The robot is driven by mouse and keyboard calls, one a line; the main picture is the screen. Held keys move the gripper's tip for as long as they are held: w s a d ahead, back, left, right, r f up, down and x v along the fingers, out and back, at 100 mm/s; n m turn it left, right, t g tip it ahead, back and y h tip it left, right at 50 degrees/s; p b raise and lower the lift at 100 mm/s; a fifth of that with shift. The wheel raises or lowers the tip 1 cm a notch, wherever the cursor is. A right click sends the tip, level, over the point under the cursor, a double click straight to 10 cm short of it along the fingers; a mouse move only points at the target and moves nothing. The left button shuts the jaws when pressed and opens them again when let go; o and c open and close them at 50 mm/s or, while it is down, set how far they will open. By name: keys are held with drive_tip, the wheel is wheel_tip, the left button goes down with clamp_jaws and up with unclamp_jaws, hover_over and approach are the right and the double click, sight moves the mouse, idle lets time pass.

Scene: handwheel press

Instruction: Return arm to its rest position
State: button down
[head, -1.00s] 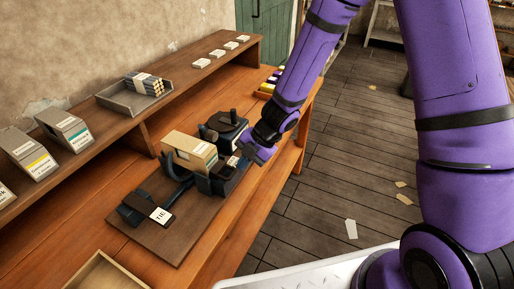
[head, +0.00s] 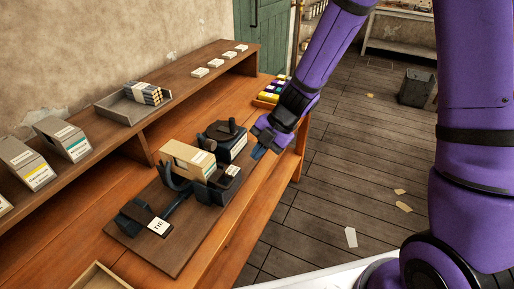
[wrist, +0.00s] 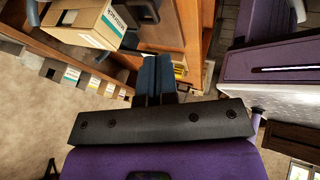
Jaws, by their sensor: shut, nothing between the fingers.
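My gripper (head: 260,152) is in the head view, in the air by the front edge of the wooden bench, right of the dark press parts. Its dark blue fingers are together with nothing between them, and they also show in the wrist view (wrist: 155,75). The handwheel press (head: 228,138) stands on a brown board, with a tan carton (head: 187,160) held in it. The carton also shows in the wrist view (wrist: 85,22). My gripper is apart from both.
The bench (head: 250,190) has a raised shelf (head: 95,125) behind, holding grey boxes (head: 62,139), a grey tray (head: 128,111) and small white labels. A rack of coloured items (head: 268,94) sits at the bench's far end. Floor right of the bench is mostly open, with scattered papers and a dark bin (head: 417,87).

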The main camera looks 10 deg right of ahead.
drive_tip(key=w+d+r+m+t+h, duration=0.25)
drive_tip(key=d+r+m+t, duration=0.2)
drive_tip(key=r, duration=0.35)
drive_tip(key=w+d+r+m+t+h, duration=0.2)
drive_tip(key=w+d+r+m+t, duration=0.15)
drive_tip(key=d+r+m, duration=0.35)
drive_tip(key=s+d+r+m+t+h, duration=0.1)
drive_tip(key=s+d+r+m+h, duration=0.3)
drive_tip(key=s+d+r+m, duration=0.4)
drive_tip(key=s+r+m+g+y, duration=0.2)
drive_tip(key=s+m, duration=0.6)
drive_tip(key=s, duration=1)
wheel_tip(320, 180, up, 2)
drive_tip(key=shift+s+a+r+g, duration=0.1)
drive_tip(key=shift+s+a+g, duration=0.05)
drive_tip(key=shift+g, duration=0.55)
